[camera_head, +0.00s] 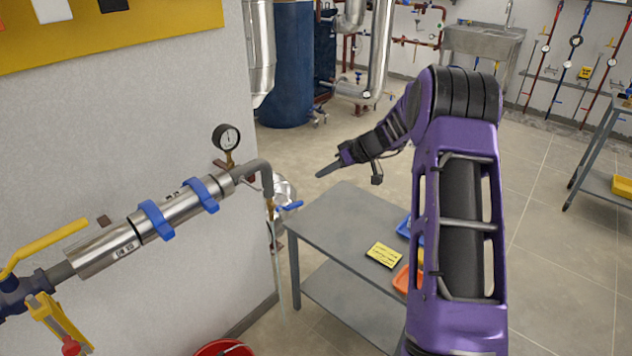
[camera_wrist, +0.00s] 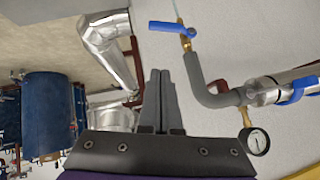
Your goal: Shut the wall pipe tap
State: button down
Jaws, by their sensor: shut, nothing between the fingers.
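The tap with a brass body and a blue lever (camera_head: 289,206) is at the down-turned end of the wall pipe (camera_head: 255,170). Its lever sticks out to the right, across the line of the spout. A thin pale line, perhaps water, runs down below it. In the wrist view the tap's blue lever (camera_wrist: 178,27) is at the top, right of my fingers. My gripper (camera_head: 320,175) is shut and empty, in the air to the right of and above the tap, apart from it. In the wrist view my gripper (camera_wrist: 160,73) shows its fingers together.
A pressure gauge (camera_head: 227,138) stands on the pipe. A yellow-lever valve (camera_head: 45,248) is at the left. A grey table (camera_head: 330,225) stands below my arm, with a yellow note (camera_head: 384,254) and trays. A red bucket (camera_head: 223,348) is on the floor.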

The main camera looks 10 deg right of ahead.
aim_at(291, 206)
jog(key=w+a+f, duration=0.3)
jog(key=a+f, duration=0.3)
jog(key=f, duration=0.3)
jog(key=shift+w+f, duration=0.15)
jog(key=shift+f, duration=0.2)
jog(key=shift+f, duration=0.1)
jog(key=shift+d+f+b, duration=0.1)
jog(key=shift+f+b, duration=0.05)
jog(key=shift+b, duration=0.25)
